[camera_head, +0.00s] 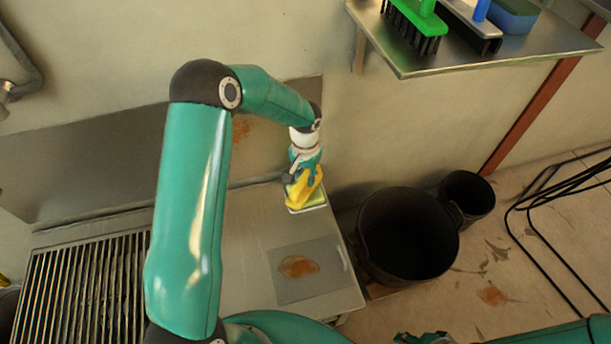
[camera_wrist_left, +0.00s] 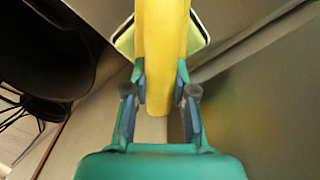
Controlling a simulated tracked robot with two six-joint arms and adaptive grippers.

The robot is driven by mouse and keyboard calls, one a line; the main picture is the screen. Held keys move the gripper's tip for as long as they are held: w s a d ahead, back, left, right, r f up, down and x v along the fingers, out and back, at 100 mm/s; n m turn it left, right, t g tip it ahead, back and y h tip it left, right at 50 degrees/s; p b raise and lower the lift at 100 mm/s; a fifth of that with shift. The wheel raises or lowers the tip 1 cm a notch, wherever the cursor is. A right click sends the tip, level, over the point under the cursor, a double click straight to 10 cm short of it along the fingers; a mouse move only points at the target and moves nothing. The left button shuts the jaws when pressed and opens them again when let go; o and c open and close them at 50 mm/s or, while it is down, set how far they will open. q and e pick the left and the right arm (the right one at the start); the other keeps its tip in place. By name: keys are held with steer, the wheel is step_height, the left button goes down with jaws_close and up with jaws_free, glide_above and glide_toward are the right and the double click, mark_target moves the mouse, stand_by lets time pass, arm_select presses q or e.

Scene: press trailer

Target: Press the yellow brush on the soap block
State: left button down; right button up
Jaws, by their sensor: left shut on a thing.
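My left gripper (camera_head: 302,176) is shut on the yellow brush (camera_head: 303,188), over the far right end of the metal table. In the left wrist view, the fingers (camera_wrist_left: 160,92) close on both sides of the yellow handle (camera_wrist_left: 161,50). The soap block (camera_head: 316,198) is pale yellow-green and sits in a small white-rimmed tray (camera_head: 308,209), directly below the brush. Pale green edges of it show on both sides of the handle in the left wrist view (camera_wrist_left: 126,42). The brush's lower end is hidden, so I cannot tell whether it touches the soap. My right gripper seems only partly visible at the bottom edge.
A grey mat (camera_head: 312,285) with a rusty stain lies on the table (camera_head: 247,232). A slatted grate (camera_head: 80,290) is at left. Black buckets (camera_head: 408,235) stand right of the table. A wall shelf (camera_head: 480,50) holds a green brush (camera_head: 415,20), a blue-handled brush and a blue block.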

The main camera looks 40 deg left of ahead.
steer(key=shift+r, duration=0.1)
stand_by(0.4)
arm_select(q)
steer(key=shift+r+p, duration=2.35)
steer(key=shift+r, duration=1.15)
arm_select(e)
step_height(320, 180, up, 4)
steer(key=shift+r, duration=0.2)
arm_select(q)
steer(key=shift+f, duration=0.1)
